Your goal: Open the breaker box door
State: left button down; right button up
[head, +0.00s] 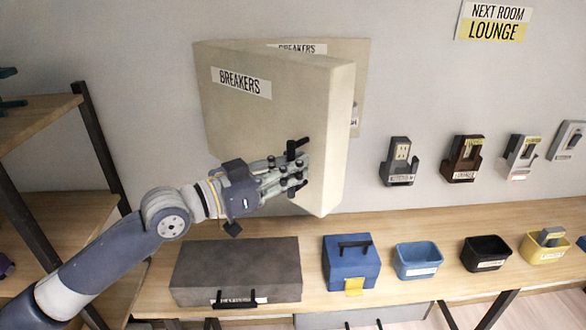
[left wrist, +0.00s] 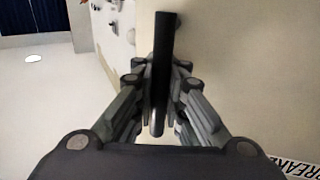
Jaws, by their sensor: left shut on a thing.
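The breaker box door (head: 245,115) is a beige panel labelled BREAKERS, standing swung out from the wall at an angle, hinged on the left side of the picture's box or hidden there; I cannot tell which. Part of the beige box (head: 362,75) shows behind it, with a second BREAKERS label. My left gripper (head: 292,170) is shut on the black door handle (head: 291,147) near the door's lower right. In the left wrist view the handle (left wrist: 162,75) stands between the two fingers, with the beige door surface (left wrist: 240,70) to the right. My right gripper is not in view.
A wooden bench (head: 400,240) below holds a grey case (head: 235,265), a blue toolbox (head: 350,265) and several small bins. Wall holders (head: 400,162) hang to the right of the door. A wooden shelf (head: 40,120) stands at the left.

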pick_arm(q)
jog(key=c, duration=1.6)
grip_release()
jog(key=shift+c, duration=0.2)
jog(key=v, duration=1.2)
